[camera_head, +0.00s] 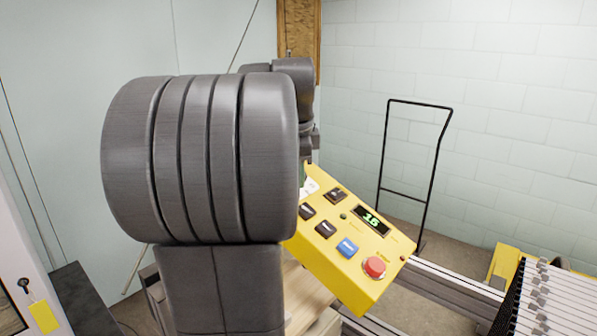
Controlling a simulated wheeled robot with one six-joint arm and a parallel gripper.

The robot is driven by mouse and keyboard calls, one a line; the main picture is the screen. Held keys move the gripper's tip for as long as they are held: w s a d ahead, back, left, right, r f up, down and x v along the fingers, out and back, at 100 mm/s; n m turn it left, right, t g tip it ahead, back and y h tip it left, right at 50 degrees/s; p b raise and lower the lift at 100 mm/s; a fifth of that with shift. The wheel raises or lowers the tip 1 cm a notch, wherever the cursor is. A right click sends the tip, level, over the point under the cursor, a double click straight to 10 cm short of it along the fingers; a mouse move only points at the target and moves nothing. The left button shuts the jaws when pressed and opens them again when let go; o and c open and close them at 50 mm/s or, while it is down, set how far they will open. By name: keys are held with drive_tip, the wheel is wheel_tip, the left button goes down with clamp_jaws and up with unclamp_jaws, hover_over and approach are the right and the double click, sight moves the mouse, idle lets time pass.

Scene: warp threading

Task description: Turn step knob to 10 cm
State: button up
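The yellow control panel (335,268) is tilted, right of the picture's middle. Its small display (371,220) shows green digits that look like 15. A white patch (311,187) on the panel's upper left is partly covered by my arm; it may be the dial of the step knob, but the knob itself cannot be made out. My large grey arm links fill the left and middle foreground. My gripper is hidden behind them, so its fingers and any contact with the panel cannot be seen.
The panel also bears several dark buttons (325,229), a blue button (347,247) and a red round button (374,267). A black hand-cart frame (436,160) stands behind. Metal rails (445,283) and a row of grey parts (560,300) lie at right. A yellow tag (43,317) hangs at lower left.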

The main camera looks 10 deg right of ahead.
drive_tip(key=n+t, duration=0.1)
drive_tip(key=n, duration=0.2)
drive_tip(key=shift+s+f+n+b, duration=0.1)
drive_tip(key=shift+s+n+b, duration=0.05)
drive_tip(key=shift+n+b, duration=0.2)
drive_tip(key=n+t, duration=0.1)
drive_tip(key=n, duration=0.2)
drive_tip(key=shift+s+d+n+b, duration=0.1)
drive_tip(key=shift+n+b, duration=0.15)
drive_tip(key=shift+b, duration=0.15)
drive_tip(key=n+t+y, duration=0.1)
drive_tip(key=n, duration=0.2)
drive_tip(key=shift+n, duration=0.3)
drive_tip(key=shift+d+n+t+y+b, duration=0.1)
drive_tip(key=shift+n+t+y+b, duration=0.45)
drive_tip(key=shift+n, duration=1.55)
drive_tip(key=o, duration=1)
drive_tip(key=shift+s, duration=0.1)
